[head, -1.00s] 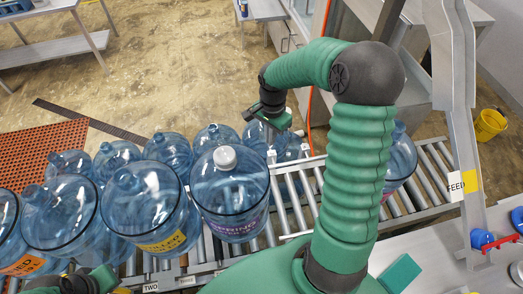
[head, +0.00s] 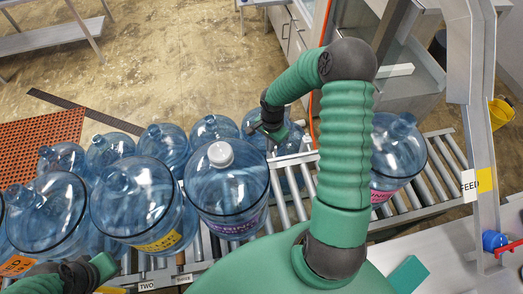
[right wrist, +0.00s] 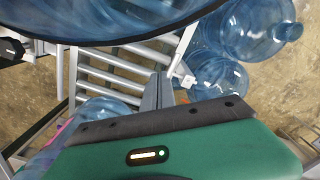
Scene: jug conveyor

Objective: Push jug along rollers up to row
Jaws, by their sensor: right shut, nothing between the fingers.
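A blue jug with a white cap and a purple label (head: 227,190) stands upright on the rollers (head: 295,200), at the right end of the near row. Another blue jug with a pink label (head: 395,160) stands apart on the rollers toward the FEED sign, partly behind my right arm. My right gripper (head: 274,132) is above the far side of the rollers, between these two jugs. Its fingers (right wrist: 158,92) are shut and empty in the right wrist view. My left gripper (head: 88,274) is at the bottom left, partly cut off; its jaw state is unclear.
A jug with a yellow label (head: 135,205) and several others fill the left side. More jugs stand behind, some near my right gripper. A FEED sign (head: 473,182) hangs on a metal post at right. Bare rollers show between the white-capped jug and the pink-labelled one.

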